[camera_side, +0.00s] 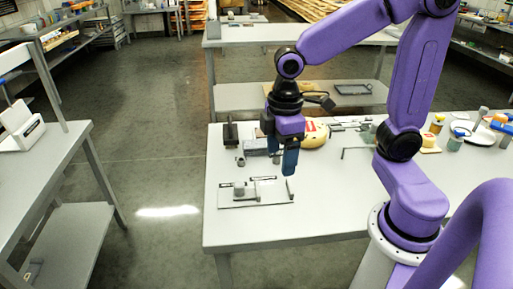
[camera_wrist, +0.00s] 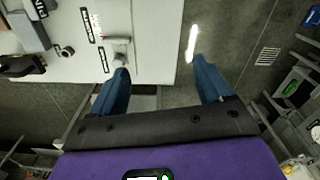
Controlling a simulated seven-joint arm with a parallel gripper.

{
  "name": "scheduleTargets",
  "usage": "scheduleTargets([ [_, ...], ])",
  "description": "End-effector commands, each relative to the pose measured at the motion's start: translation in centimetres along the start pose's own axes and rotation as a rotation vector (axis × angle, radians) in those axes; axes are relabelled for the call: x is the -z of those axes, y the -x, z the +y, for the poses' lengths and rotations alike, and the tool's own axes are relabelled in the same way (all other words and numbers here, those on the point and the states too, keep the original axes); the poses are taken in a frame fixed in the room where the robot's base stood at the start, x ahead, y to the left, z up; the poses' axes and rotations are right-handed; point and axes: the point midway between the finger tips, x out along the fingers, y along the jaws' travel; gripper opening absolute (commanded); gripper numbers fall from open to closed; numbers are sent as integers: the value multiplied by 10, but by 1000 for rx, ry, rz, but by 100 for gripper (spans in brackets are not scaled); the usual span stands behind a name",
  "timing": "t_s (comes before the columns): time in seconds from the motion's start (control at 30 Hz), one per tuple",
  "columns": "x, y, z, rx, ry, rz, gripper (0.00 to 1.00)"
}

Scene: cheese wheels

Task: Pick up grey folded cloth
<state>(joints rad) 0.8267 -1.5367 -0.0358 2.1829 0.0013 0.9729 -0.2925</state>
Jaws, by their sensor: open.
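A grey, block-like bundle (camera_side: 255,147), which looks like the grey folded cloth, lies on the table behind my gripper in the side view. Its right part is hidden by my gripper. A dark grey block (camera_wrist: 30,32) at the upper left of the wrist view may be the same thing. My gripper (camera_side: 281,160) points down above the table with nothing between its fingers. In the wrist view my gripper (camera_wrist: 160,66) has its two blue fingers wide apart, near the table's edge. The cloth is not between them.
A flat plate with a small grey fixture (camera_side: 239,188) lies near the table's front left. A black stand (camera_side: 230,133) and a small grey cylinder (camera_side: 240,161) are left of the bundle. The table's front middle (camera_side: 330,205) is clear.

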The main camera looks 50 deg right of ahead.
Motion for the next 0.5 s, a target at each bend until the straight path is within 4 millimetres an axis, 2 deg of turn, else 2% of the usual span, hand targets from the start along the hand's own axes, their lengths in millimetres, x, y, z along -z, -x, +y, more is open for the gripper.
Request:
scheduleTargets([
  [0.03,8,0,20,0,-22,-5,79],
  [0.1,17,0,46,-1,-41,-7,79],
  [0.27,26,-2,112,-1,-83,-11,79],
  [0.37,23,-6,155,-2,-111,-13,79],
  [0.5,8,-13,215,0,-147,-18,79],
])
